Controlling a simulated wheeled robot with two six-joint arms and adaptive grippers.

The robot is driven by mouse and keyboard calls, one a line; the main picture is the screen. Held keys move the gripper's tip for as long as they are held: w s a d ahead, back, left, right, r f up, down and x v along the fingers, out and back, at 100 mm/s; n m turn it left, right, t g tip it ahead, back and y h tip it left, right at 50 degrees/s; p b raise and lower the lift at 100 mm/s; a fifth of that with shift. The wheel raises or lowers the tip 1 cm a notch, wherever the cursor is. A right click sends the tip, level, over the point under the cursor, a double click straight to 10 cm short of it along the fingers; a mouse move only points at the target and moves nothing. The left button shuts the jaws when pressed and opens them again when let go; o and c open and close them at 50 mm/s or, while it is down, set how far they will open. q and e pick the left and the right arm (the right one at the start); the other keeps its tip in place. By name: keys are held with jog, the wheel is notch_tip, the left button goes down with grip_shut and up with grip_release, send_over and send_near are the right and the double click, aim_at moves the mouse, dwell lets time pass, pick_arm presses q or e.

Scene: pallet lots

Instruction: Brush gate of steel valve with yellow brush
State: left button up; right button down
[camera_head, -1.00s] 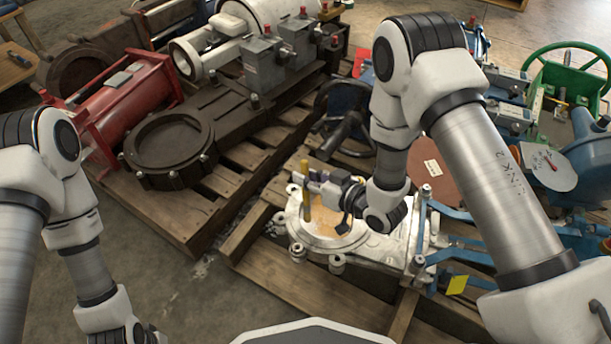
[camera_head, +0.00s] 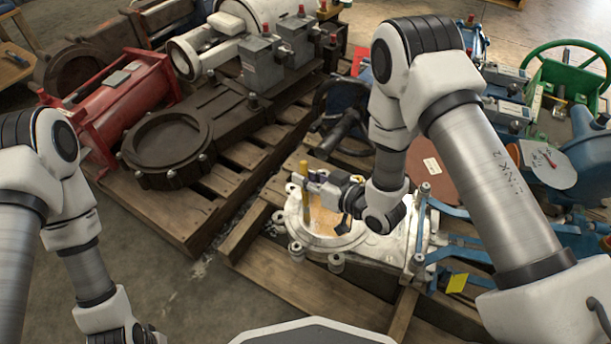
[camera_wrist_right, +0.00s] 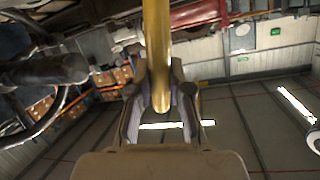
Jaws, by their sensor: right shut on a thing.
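The steel valve (camera_head: 372,246) lies flat on a wooden pallet at lower centre, a pale round body with bolt lugs. Its gate (camera_head: 325,222) is a tan-orange disc inside the ring, partly hidden by my right gripper and wrist. My right gripper (camera_head: 306,184) is shut on the yellow brush (camera_head: 303,166), held roughly upright over the gate's left part. In the right wrist view the brush's yellow handle (camera_wrist_right: 157,50) runs between the fingers (camera_wrist_right: 160,100). The brush's lower end is hard to make out, so contact with the gate cannot be told. My left gripper is out of frame.
A dark valve (camera_head: 168,145) and a red cylinder frame (camera_head: 115,105) sit on the pallet at left. Blue-armed parts (camera_head: 455,210) adjoin the valve at right. A green handwheel (camera_head: 570,70) stands at far right. Bare floor (camera_head: 150,280) shows at lower left.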

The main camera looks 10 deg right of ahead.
jog(key=shift+f, duration=0.45)
jog(key=shift+d, duration=0.1)
jog(key=shift+p, duration=0.35)
jog(key=shift+s+d+p, duration=0.3)
jog(key=shift+s+d, duration=0.4)
